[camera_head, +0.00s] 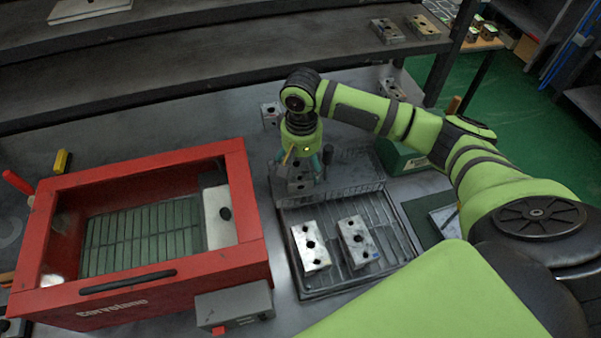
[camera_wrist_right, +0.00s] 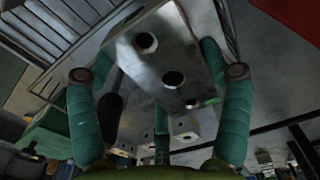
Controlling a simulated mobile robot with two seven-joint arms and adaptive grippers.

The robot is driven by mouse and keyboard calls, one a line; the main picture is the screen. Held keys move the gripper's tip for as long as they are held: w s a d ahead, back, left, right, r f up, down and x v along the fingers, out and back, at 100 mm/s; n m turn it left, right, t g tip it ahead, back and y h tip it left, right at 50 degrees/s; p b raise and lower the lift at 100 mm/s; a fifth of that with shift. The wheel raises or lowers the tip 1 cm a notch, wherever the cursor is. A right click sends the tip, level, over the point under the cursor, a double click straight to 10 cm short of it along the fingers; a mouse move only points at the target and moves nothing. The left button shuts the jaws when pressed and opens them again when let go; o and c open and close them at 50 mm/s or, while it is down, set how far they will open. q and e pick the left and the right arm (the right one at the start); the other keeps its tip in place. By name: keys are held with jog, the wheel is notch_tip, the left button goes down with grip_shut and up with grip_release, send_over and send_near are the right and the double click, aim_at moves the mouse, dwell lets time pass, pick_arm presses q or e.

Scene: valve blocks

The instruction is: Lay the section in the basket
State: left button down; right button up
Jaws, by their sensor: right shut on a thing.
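My right gripper (camera_head: 303,167) is shut on a grey metal section (camera_head: 297,186) with round holes. It holds the section by the back left corner of the wire basket (camera_head: 393,238); I cannot tell how high. In the right wrist view the section (camera_wrist_right: 172,62) sits between the teal fingers of the gripper (camera_wrist_right: 158,74). The basket holds two metal blocks side by side, a lighter one (camera_head: 311,262) and a greyer one (camera_head: 347,230). Bare mesh shows behind and right of them. My left gripper is not in view.
A red open tank (camera_head: 255,253) stands left of the basket, with a grey box (camera_head: 234,310) in front of it. A green box (camera_head: 400,158) is behind right of the basket. Several more metal blocks lie behind, some on a shelf (camera_head: 330,40).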

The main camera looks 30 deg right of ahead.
aim_at(301, 163)
jog(key=shift+w+f, duration=0.1)
jog(key=shift+f, duration=2.25)
jog(key=o, duration=1.3)
jog(key=shift+f, duration=0.15)
notch_tip(301, 163, up, 12)
jog(key=shift+r+b, duration=0.2)
jog(key=shift+b, duration=0.1)
